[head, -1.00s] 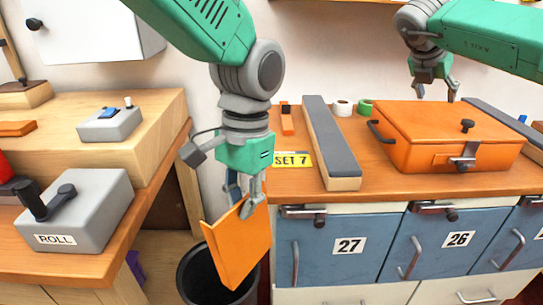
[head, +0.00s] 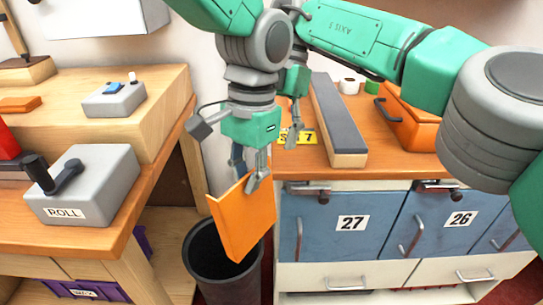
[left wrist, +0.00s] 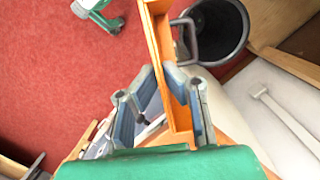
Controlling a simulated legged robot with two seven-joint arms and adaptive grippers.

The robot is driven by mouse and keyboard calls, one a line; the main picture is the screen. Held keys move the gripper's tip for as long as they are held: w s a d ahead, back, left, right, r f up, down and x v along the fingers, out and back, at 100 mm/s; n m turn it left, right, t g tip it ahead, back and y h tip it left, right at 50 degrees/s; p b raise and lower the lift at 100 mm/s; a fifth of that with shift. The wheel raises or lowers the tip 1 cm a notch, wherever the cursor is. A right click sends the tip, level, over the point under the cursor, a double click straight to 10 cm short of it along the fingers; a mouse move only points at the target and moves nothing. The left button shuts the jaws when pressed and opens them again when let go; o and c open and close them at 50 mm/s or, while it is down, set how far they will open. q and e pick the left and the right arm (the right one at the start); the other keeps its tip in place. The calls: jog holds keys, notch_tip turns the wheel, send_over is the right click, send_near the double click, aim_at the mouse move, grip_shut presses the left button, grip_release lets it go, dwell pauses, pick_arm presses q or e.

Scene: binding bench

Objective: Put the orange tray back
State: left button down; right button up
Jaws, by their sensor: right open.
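The orange tray (head: 243,220) hangs tilted in my left gripper (head: 249,176), in front of the drawer bench and beside the dark bin. In the left wrist view the tray (left wrist: 160,45) stands on edge between the two fingers of my left gripper (left wrist: 162,110), which are closed on it. My right gripper (head: 292,128) is open at the bench's left end, over the yellow SET 7 label (head: 306,137). It is partly hidden behind my left arm.
A dark bin (head: 225,268) stands on the floor below the tray. A long grey-topped bar (head: 338,115) and an orange case (head: 408,118) lie on the bench. Drawers 27 and 26 are below. The left bench holds a grey ROLL box (head: 85,185).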

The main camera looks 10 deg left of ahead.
aim_at(265, 192)
pick_arm(q)
jog(key=shift+a, duration=0.1)
pick_arm(e)
jog(key=x, duration=1.1)
jog(key=shift+s+f, duration=0.2)
jog(key=shift+f, duration=0.15)
pick_arm(q)
jog(key=shift+w+r, duration=0.1)
pick_arm(e)
jog(key=shift+c, duration=0.4)
jog(key=shift+f, duration=0.1)
grip_shut()
pick_arm(q)
jog(key=c, duration=1.6)
grip_release()
jog(key=shift+c, duration=0.2)
